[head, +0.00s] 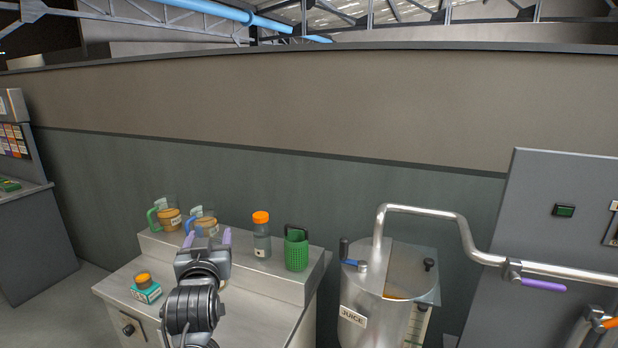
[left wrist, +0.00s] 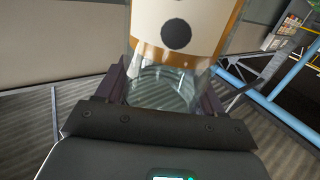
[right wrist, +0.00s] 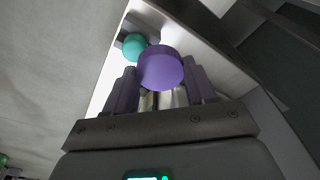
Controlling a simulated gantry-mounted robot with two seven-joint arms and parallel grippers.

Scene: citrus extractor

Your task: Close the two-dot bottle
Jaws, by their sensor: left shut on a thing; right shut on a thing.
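My left gripper (head: 207,238) reaches over the grey counter, purple fingers pointing away. In the left wrist view it is shut on a glass vessel (left wrist: 163,83) with amber contents and a white label. One dark dot shows on the label; any second dot is hidden. In the head view a blue-handled glass jug (head: 204,219) is right behind the fingertips; I cannot tell whether it is the held vessel. My right gripper (right wrist: 160,85) is shut on a round purple piece (right wrist: 161,68), which may be a cap. The right gripper does not show clearly in the head view.
On the raised ledge stand a green-handled jug (head: 169,215), an orange-capped bottle (head: 262,240) and a green holder (head: 297,252). A steel juice tank (head: 380,310) and a bent pipe (head: 466,238) are at the right.

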